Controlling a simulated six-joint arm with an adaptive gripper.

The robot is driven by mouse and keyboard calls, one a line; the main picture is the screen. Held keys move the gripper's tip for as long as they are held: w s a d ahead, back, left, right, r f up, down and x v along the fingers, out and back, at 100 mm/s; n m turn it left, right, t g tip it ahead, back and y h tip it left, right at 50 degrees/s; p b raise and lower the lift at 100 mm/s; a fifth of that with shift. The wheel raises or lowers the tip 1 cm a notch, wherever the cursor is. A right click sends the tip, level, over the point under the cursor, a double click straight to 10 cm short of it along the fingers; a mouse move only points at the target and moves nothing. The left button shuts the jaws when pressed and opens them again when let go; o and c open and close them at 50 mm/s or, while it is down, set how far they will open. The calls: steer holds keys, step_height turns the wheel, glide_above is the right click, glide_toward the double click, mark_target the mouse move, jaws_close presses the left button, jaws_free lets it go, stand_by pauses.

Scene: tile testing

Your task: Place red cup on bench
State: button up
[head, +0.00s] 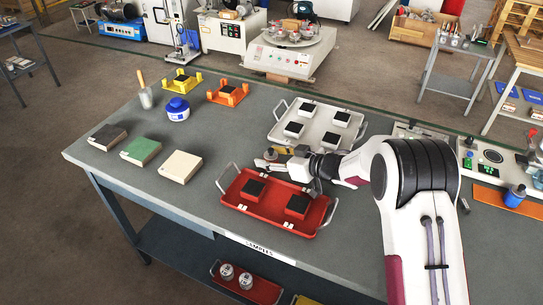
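I make out no cup that is clearly red. The bench (225,133) is a long grey-topped table. My gripper (268,158) reaches left over the middle of the bench, between the red tray and the white tray. A small greyish thing (271,154) shows at its fingertips; I cannot tell whether it is gripped or what it is. A yellow holder (193,85) and an orange holder (240,98), each with a black tile, sit at the back left.
A white tray (275,131) with several black tiles lies behind my gripper. Black, green (141,150) and cream (180,166) blocks stand left. A blue-lidded jar (178,109) and a beaker (146,98) are behind them. My arm covers the right middle. The bench's left middle has free room.

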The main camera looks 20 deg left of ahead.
mark_target(273, 155)
steer(key=shift+r, duration=0.15)
steer(key=shift+s+d+r, duration=0.15)
steer(key=shift+d+r, duration=0.15)
steer(key=shift+d, duration=0.35)
steer(key=shift+v, duration=0.9)
step_height(273, 155, up, 7)
steer(key=shift+a, duration=0.1)
